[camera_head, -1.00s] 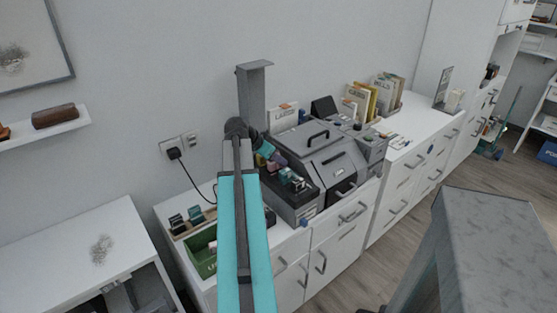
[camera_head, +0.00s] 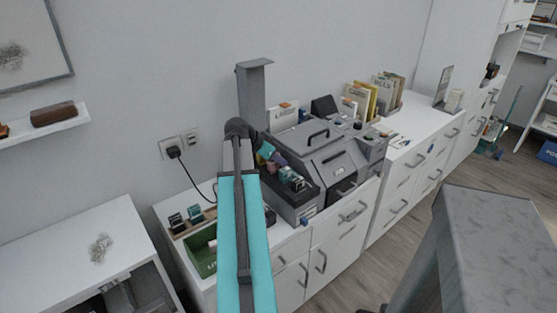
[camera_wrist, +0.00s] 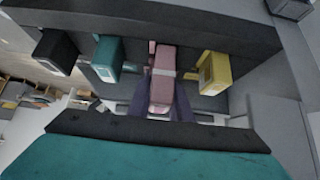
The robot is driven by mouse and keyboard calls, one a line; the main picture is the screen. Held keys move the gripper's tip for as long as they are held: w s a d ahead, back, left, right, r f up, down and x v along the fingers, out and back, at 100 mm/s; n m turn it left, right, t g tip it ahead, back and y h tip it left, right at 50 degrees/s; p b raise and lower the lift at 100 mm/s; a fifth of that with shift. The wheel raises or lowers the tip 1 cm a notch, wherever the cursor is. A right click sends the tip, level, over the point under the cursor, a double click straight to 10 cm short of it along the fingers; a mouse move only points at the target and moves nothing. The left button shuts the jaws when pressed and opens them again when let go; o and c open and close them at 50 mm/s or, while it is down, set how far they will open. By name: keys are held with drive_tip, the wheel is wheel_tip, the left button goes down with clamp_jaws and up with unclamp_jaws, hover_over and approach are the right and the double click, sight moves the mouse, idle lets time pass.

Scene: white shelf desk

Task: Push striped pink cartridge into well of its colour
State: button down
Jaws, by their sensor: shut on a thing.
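The striped pink cartridge (camera_wrist: 162,77), with a pale band across it, is between the two dark purple fingers of my gripper (camera_wrist: 162,98) in the wrist view. My gripper is shut on it. The cartridge's far end meets the dark block (camera_wrist: 230,38); how deep it sits in a well cannot be told. A black cartridge (camera_wrist: 56,50), a teal one (camera_wrist: 107,58) and a yellow one (camera_wrist: 214,72) stick out of the same block beside it. In the head view my gripper (camera_head: 279,160) is at the dark block (camera_head: 302,211), and the pink cartridge cannot be made out.
A grey machine (camera_head: 325,160) with a handled lid stands right of the block. A green bin (camera_head: 203,262) and a rack with small cartridges (camera_head: 177,222) are at the left of the white counter. A grey post (camera_head: 252,95) rises behind my arm.

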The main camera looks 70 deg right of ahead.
drive_tip(key=shift+f, duration=0.15)
drive_tip(key=shift+r, duration=0.55)
idle(0.7)
wheel_tip(320, 180, up, 9)
drive_tip(key=p, duration=0.9)
drive_tip(key=shift+r+p, duration=0.5)
drive_tip(key=shift+p, duration=0.25)
